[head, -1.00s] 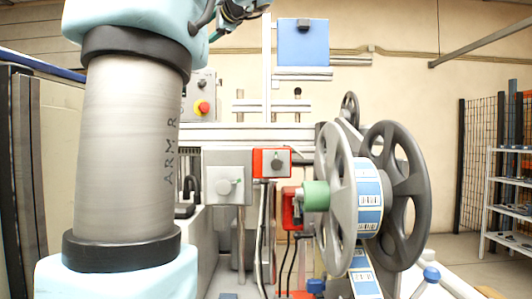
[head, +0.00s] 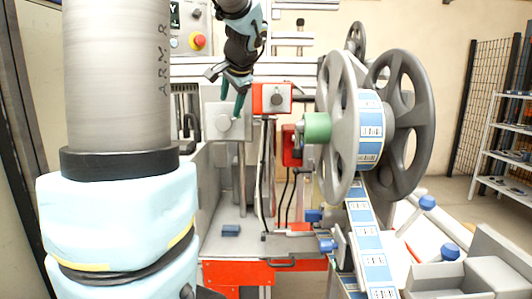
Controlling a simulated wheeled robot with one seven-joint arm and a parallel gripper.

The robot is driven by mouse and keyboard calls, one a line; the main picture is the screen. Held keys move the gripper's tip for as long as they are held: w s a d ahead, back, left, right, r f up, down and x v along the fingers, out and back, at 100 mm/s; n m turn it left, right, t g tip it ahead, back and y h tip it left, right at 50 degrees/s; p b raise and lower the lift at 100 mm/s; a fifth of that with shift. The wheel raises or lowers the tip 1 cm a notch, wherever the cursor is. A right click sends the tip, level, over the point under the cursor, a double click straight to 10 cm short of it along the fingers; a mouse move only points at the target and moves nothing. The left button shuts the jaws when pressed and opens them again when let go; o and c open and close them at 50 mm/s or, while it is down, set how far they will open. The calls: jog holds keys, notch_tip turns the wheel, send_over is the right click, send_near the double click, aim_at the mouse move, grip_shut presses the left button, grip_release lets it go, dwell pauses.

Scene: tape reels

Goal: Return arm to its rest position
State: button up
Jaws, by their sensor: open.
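My gripper (head: 231,104) hangs at the top centre of the head view, in front of the machine's back panel. Its two dark green fingers point down and stand apart, with nothing between them. My arm's large grey link, marked "ARM R", fills the left side of the view. The fingers overlap a grey box with a round knob (head: 222,123) in the picture; I cannot tell how far in front of it they are.
A tape reel (head: 341,122) with blue and white labels sits on a green hub (head: 317,127) at the centre right. A red switch box (head: 272,98) is right of my gripper. Grey trays (head: 490,275) lie at lower right; a shelf (head: 506,150) stands far right.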

jog(key=s+d+f+n+g+h+b, duration=0.1)
jog(key=s+f+n+g+b, duration=0.1)
jog(key=s+f, duration=0.6)
jog(key=s+d+f+n+g+h+b, duration=0.1)
jog(key=s+f, duration=0.6)
jog(key=f, duration=0.8)
jog(key=s+d+f+n+g+h+b, duration=0.1)
jog(key=s+f+n+g+b, duration=0.2)
jog(key=s+f, duration=0.5)
notch_tip(320, 180, down, 4)
jog(key=shift+s+r+n+g+b, duration=0.1)
jog(key=shift+s+n+g+b, duration=0.3)
jog(key=shift+n+b, duration=0.5)
jog(key=shift+c, duration=0.4)
